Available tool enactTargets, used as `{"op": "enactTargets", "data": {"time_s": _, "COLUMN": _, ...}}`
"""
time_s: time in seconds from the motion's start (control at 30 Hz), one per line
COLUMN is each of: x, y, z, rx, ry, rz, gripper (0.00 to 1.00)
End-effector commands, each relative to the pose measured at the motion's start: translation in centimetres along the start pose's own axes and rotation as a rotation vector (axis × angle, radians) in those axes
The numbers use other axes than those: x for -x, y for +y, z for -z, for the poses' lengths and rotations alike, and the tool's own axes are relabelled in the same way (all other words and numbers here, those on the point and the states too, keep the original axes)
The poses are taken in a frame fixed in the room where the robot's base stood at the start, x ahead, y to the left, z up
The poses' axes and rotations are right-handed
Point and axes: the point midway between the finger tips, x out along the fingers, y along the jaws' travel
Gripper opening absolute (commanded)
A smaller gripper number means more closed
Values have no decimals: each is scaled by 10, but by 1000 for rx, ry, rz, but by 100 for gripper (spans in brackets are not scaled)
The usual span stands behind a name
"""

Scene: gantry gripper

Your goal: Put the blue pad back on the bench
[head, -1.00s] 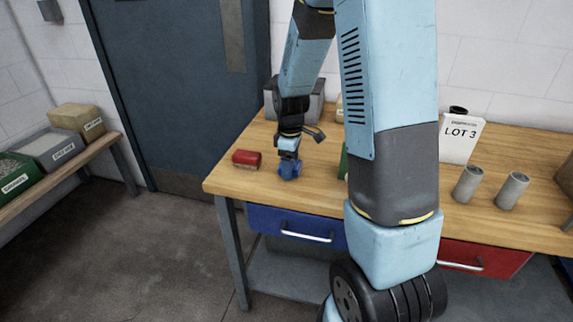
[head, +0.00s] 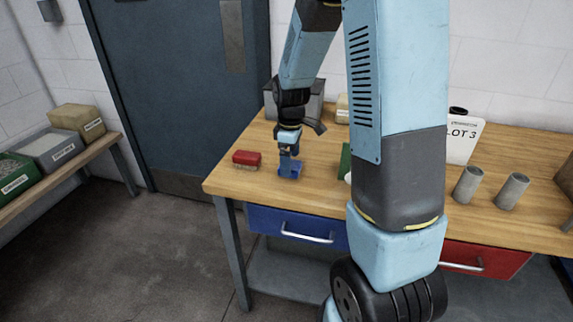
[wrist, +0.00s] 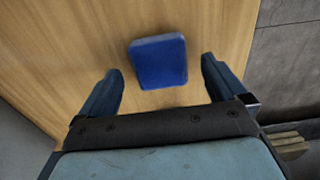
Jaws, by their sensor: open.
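The blue pad (head: 290,170) lies on the wooden bench (head: 228,182) near its left end. My gripper (head: 288,154) is just above it in the head view, pointing down. In the wrist view the pad (wrist: 158,62) shows whole against the bench top, ahead of and between the two fingers. My gripper (wrist: 162,88) is open there, with a gap between each finger and the pad.
A red brush (head: 247,158) lies just left of the pad. A green item (head: 345,160), partly hidden by my arm, is to the right. Two grey cylinders (head: 468,184) and a LOT 3 sign (head: 464,140) stand further right. The bench's front left is clear.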

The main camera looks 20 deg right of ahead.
Motion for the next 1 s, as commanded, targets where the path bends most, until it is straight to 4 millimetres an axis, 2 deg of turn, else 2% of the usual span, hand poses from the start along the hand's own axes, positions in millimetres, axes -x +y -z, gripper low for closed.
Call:
{"op": "enactTargets", "data": {"time_s": 0.1, "x": 25, "y": 1, "z": 1, "rx": 0, "ry": 3, "rz": -5, "gripper": 98}}
{"op": "enactTargets", "data": {"time_s": 0.3, "x": 62, "y": 0, "z": 1, "rx": 0, "ry": 3, "rz": -4, "gripper": 98}}
{"op": "enactTargets", "data": {"time_s": 0.5, "x": 87, "y": 0, "z": 1, "rx": 1, "ry": 1, "rz": -3, "gripper": 98}}
{"op": "enactTargets", "data": {"time_s": 0.67, "x": 96, "y": -1, "z": 0, "rx": -4, "ry": 3, "rz": -4, "gripper": 98}}
{"op": "enactTargets", "data": {"time_s": 0.83, "x": 115, "y": -12, "z": -7, "rx": -64, "ry": 22, "rz": -31, "gripper": 98}}
{"op": "enactTargets", "data": {"time_s": 1.0, "x": 144, "y": -34, "z": -22, "rx": -183, "ry": 63, "rz": -77, "gripper": 98}}
